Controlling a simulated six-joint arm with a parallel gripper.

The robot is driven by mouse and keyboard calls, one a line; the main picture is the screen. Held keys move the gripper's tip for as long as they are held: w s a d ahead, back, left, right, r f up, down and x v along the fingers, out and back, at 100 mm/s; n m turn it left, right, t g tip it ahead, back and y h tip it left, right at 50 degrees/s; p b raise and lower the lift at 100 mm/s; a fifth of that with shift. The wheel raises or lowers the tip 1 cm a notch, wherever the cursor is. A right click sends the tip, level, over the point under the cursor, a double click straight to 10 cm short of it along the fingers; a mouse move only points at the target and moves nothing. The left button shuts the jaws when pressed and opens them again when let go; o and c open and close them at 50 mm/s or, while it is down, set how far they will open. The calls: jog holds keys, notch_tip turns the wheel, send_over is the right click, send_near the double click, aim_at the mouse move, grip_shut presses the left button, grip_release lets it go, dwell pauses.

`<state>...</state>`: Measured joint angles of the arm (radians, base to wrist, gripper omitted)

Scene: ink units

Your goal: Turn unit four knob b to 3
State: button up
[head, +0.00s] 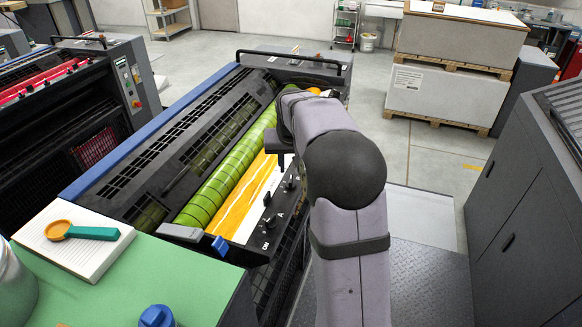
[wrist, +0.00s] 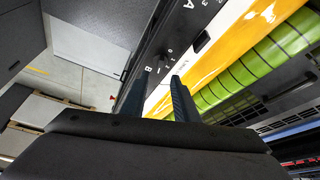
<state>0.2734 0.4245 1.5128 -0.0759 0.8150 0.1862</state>
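The ink unit's dark control strip (head: 258,228) runs beside the green roller (head: 225,180) and yellow ink in the head view. Its near part shows small dark knobs, an A mark and an ON mark. In the wrist view the strip (wrist: 186,32) carries a B mark, an A mark and small scale numbers. My gripper (wrist: 157,80) points at the strip by the B mark, its two dark fingers apart with nothing seen held between them. The knob at B is too dark and small for its setting to be read. In the head view my gripper (head: 281,160) is partly hidden by my arm.
A green-topped bench (head: 125,275) with a notepad (head: 75,245), an orange and green tool (head: 85,231) and a blue-capped item (head: 156,316) stands at lower left. A grey cabinet (head: 525,215) is at right. Stacked pallets (head: 445,95) stand behind. Another press unit is at left.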

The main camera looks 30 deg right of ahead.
aim_at(291, 179)
jog(key=shift+w+a+f+m+p, duration=0.15)
jog(key=shift+m+p, duration=0.2)
jog(key=shift+m, duration=0.25)
jog(key=shift+d+p+x, duration=0.2)
jog(key=shift+p+x, duration=1.1)
jog(key=shift+x, duration=2.25)
jog(key=shift+c, duration=0.6)
grip_shut()
